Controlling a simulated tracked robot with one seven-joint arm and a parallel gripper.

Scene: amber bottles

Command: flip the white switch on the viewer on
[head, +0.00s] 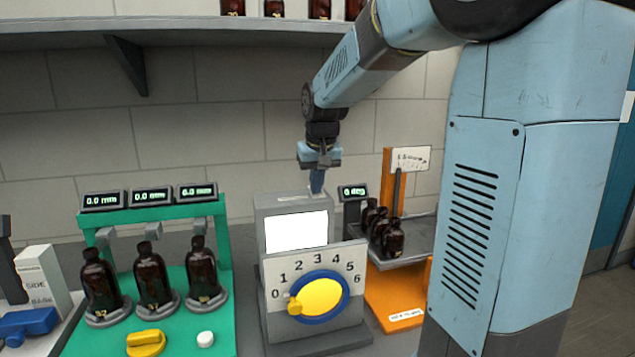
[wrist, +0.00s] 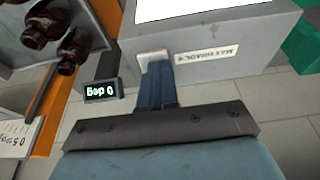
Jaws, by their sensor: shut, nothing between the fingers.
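The viewer (head: 258,212) is a grey box with a bright white front panel (head: 296,231), standing in the middle of the bench. In the wrist view the viewer (wrist: 215,45) is at the top, its white panel cut by the frame edge. The white switch (wrist: 152,55) is a small pale block on the viewer's top, partly hidden by my fingers. My gripper (head: 317,190) is above the viewer, pointing down. In the wrist view my gripper (wrist: 157,66) is shut and empty, its fingertips at the switch, apparently touching it. The switch's tilt cannot be made out.
A dial panel (head: 347,262) with a yellow knob (head: 319,297) stands before the viewer. A green rack (head: 226,240) with three amber bottles is at left. An orange stand (head: 388,290) with bottles and a small display (head: 353,191) is at right. A shelf (head: 180,35) hangs above.

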